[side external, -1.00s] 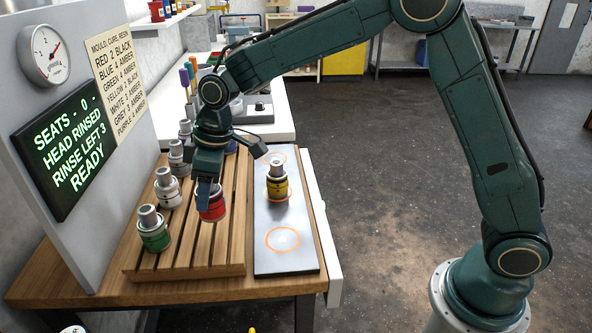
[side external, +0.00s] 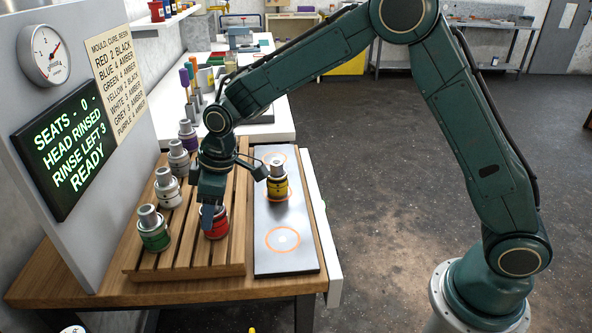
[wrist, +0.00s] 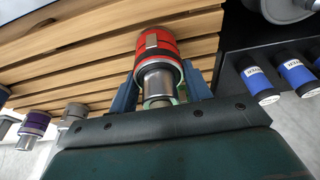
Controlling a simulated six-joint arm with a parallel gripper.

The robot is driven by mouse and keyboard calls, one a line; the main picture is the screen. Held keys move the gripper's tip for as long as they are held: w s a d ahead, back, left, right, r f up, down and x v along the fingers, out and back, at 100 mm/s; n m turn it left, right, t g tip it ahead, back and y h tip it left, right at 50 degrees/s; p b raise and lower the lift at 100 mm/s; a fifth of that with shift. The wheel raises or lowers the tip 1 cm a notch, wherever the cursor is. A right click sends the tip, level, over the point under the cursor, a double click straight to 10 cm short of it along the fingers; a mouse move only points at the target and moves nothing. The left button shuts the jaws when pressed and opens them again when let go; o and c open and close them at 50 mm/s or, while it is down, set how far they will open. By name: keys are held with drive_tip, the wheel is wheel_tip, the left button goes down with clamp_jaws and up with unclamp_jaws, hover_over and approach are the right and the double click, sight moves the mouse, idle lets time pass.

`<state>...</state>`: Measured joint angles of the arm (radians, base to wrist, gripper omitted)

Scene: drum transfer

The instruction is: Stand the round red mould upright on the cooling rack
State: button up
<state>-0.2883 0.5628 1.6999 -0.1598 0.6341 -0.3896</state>
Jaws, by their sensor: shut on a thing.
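The round red mould (side external: 216,227) is upright at the front right of the slatted wooden cooling rack (side external: 190,258). My gripper (side external: 209,215) is shut on it from above. The wrist view shows the red mould (wrist: 157,45) with its metal neck between my two blue fingers (wrist: 160,92). Its base is at or just above the slats; I cannot tell whether it touches. My fingers and wrist hide part of its top in the side view.
Green (side external: 154,230), white (side external: 167,187), grey (side external: 179,157) and purple (side external: 188,134) moulds stand along the rack's left side. A yellow mould (side external: 277,183) stands on the dark plate (side external: 270,258) with orange rings, right of the rack. The panel (side external: 85,240) borders the left.

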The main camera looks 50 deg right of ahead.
drive_tip(key=shift+f, duration=0.1)
drive_tip(key=o, duration=1.2)
drive_tip(key=v, duration=1.2)
